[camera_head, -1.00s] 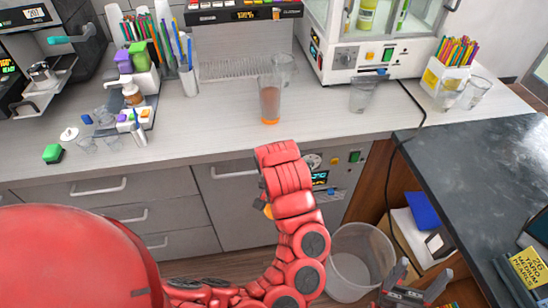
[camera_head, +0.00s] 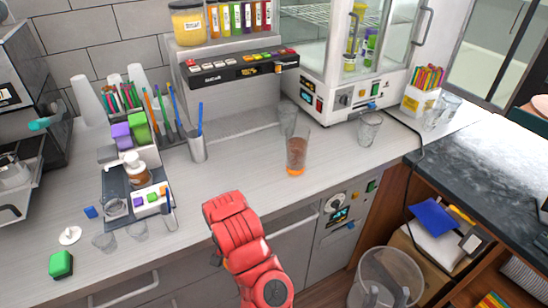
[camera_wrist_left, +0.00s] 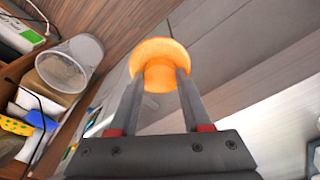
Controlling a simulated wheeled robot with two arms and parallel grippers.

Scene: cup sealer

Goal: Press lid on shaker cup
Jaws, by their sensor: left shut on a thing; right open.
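The shaker cup (camera_head: 297,153) is clear, holds a brown drink and has an orange base. It stands upright on the white counter (camera_head: 240,178), with no lid on top. My left arm reaches up in front of the counter, left of and nearer than the cup; its own wrist hides the fingers in the head view. In the left wrist view my left gripper (camera_wrist_left: 158,80) is shut on a round orange lid (camera_wrist_left: 158,50), held at the fingertips away from the cup.
A clear cup (camera_head: 288,118) stands just behind the shaker cup; another (camera_head: 370,128) stands right of it. A clear bin (camera_head: 385,280) is below. The counter around the shaker cup's front is clear.

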